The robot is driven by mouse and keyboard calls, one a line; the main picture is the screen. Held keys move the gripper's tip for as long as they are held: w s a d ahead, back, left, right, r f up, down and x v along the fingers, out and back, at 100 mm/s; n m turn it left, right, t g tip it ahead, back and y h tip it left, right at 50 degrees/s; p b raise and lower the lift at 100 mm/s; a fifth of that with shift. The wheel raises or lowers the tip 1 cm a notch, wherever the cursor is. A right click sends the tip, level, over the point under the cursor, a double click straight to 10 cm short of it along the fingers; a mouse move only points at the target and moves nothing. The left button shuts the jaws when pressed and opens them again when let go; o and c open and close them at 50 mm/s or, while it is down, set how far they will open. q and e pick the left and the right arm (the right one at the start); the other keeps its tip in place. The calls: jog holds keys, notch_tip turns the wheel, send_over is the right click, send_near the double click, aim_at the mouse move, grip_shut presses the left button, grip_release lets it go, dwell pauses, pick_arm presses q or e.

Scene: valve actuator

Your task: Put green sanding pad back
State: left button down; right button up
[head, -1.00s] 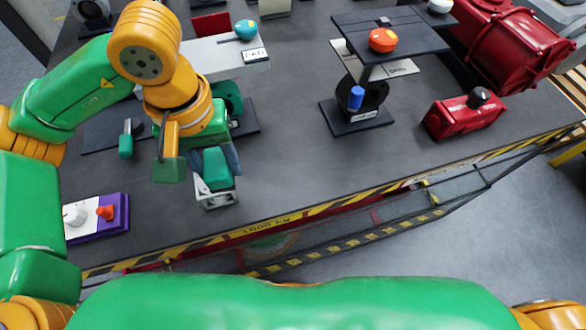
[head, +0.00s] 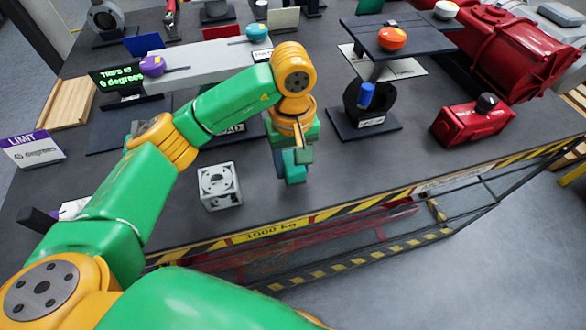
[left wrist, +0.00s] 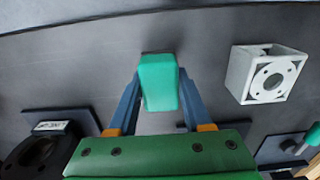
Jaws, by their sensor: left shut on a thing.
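The green sanding pad (head: 292,174) is a small teal-green block in my left gripper (head: 300,158). In the left wrist view the pad (left wrist: 158,80) sits between the two blue-grey fingers, which press on its sides. The gripper points down over the front part of the dark table, with the pad to the right of the white cube with round openings (head: 220,187). The cube also shows right of the pad in the left wrist view (left wrist: 266,74). I cannot tell how far the pad is above the table. My right gripper is out of view.
A white shelf (head: 195,66) carries a purple knob (head: 152,66) and a teal knob (head: 256,32). To the right stand a black stand with an orange knob (head: 392,39), a red box (head: 474,123) and a red cylinder (head: 490,45). The table's striped front edge (head: 320,217) is close.

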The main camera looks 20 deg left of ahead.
aim_at(292, 173)
pick_arm(q)
jog(key=f+p, duration=0.2)
jog(key=f, duration=0.1)
jog(key=shift+w+a+f, duration=0.15)
jog(key=shift+w+f, duration=0.15)
jog(key=shift+w, duration=0.1)
jog(key=shift+f, duration=0.25)
jog(key=shift+f+b, duration=0.15)
jog(key=shift+b, duration=0.2)
jog(key=shift+c, duration=1.6)
grip_release()
